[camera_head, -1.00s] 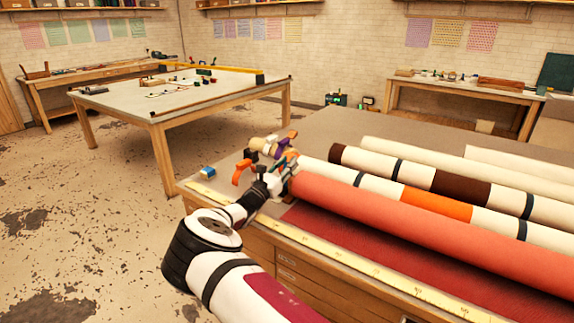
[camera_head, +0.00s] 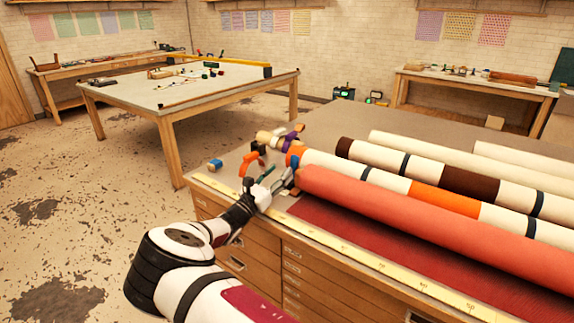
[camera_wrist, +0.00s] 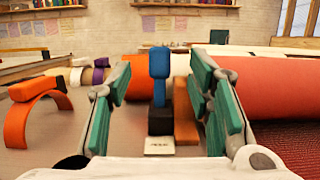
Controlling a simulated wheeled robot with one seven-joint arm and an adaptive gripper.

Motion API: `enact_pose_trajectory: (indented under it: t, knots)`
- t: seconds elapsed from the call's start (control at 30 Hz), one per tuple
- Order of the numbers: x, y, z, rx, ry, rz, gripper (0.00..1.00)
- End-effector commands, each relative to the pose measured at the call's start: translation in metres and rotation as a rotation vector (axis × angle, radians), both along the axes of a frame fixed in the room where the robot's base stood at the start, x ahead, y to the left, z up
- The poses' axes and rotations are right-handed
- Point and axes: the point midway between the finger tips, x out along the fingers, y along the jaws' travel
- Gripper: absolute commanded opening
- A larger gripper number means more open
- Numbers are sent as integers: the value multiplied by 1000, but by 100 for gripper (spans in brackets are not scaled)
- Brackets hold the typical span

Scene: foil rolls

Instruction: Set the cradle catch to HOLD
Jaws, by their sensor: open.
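In the wrist view a blue upright lever (camera_wrist: 159,72) stands on a black block (camera_wrist: 161,121), with a small pale label (camera_wrist: 159,146) in front whose lettering is too blurred to read. This looks like the cradle catch. A brown wooden block (camera_wrist: 185,112) stands just right of it, by the coral roll's (camera_head: 400,222) end. My gripper (camera_wrist: 160,100) is open, its green-padded fingers on either side of the lever with gaps showing. In the head view my gripper (camera_head: 275,182) is at the bench's near left corner, and the lever is not clearly visible there.
An orange arch (camera_wrist: 35,108) stands left of my gripper. Cream rolls with orange and brown bands (camera_head: 445,200) lie behind the coral roll. A yellow ruler strip (camera_head: 350,252) runs along the bench's front edge. A small blue-and-orange item (camera_head: 215,165) sits at the bench corner.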

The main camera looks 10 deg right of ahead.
Motion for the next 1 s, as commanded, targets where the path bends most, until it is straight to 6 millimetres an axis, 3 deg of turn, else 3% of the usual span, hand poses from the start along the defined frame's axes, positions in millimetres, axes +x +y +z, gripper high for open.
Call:
enact_pose_trajectory:
  t: [0.2,0.53,0.57,0.67,0.77,1.0]
  knots:
    - [-16,18,-6,0,0,1,47]
    - [-19,21,-8,0,0,0,47]
    - [-19,21,-8,0,0,0,44]
    - [-20,18,-6,8,-2,-7,22]
    - [-23,4,0,54,-12,-41,0]
    - [-58,-72,29,345,-83,-251,0]
